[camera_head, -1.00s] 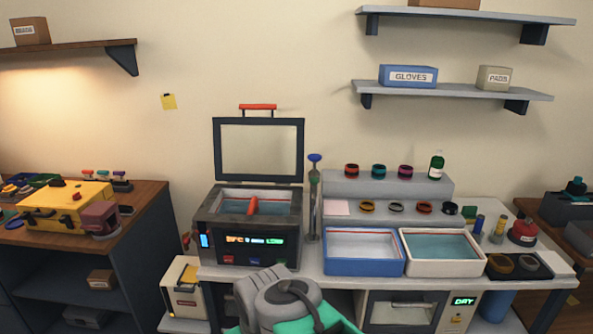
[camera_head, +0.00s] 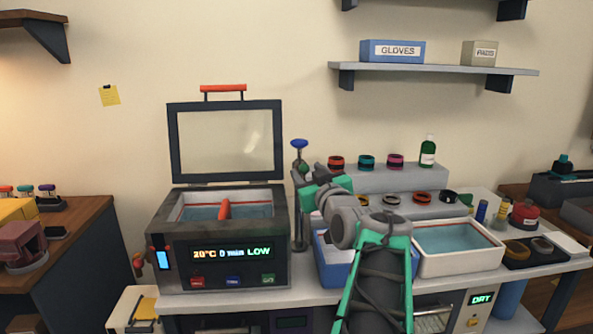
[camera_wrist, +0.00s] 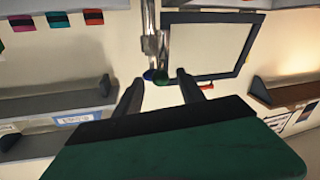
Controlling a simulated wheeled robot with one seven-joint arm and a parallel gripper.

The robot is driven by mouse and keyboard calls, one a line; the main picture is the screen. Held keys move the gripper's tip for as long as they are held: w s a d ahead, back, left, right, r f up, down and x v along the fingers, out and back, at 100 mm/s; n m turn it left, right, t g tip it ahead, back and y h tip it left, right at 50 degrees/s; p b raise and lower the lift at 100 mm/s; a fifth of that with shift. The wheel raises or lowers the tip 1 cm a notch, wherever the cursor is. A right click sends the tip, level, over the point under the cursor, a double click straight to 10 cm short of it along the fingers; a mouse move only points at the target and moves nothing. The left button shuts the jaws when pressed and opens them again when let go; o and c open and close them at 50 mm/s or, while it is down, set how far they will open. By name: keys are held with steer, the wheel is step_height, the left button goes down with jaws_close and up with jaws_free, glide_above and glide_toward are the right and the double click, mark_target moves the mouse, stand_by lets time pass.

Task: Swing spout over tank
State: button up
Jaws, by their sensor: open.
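The tank (camera_head: 220,250) is a dark box with a lit display, left of centre in the head view. Its framed lid (camera_head: 226,184) stands open, and an orange-red handle (camera_head: 224,209) shows in the opening. The spout's post (camera_head: 300,232) stands just right of the tank, with a blue knob (camera_head: 299,144) on top. My gripper (camera_head: 306,172) is open beside the upper part of the post. In the wrist view the post (camera_wrist: 149,20) and blue knob (camera_wrist: 152,75) appear between and beyond my open fingers (camera_wrist: 161,84). The spout's outlet direction is unclear.
A blue tray (camera_head: 335,275) is partly hidden behind my arm. A white tray (camera_head: 470,262) with liquid lies to its right. A stepped rack (camera_head: 385,180) holds several lens rings and a green bottle (camera_head: 428,150). A wall shelf (camera_head: 435,70) hangs above.

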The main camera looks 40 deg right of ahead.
mark_target(303, 176)
steer(key=x, duration=0.6)
steer(key=shift+p, duration=0.3)
steer(key=shift+c, duration=0.6)
jaws_close()
steer(key=shift+f, duration=0.1)
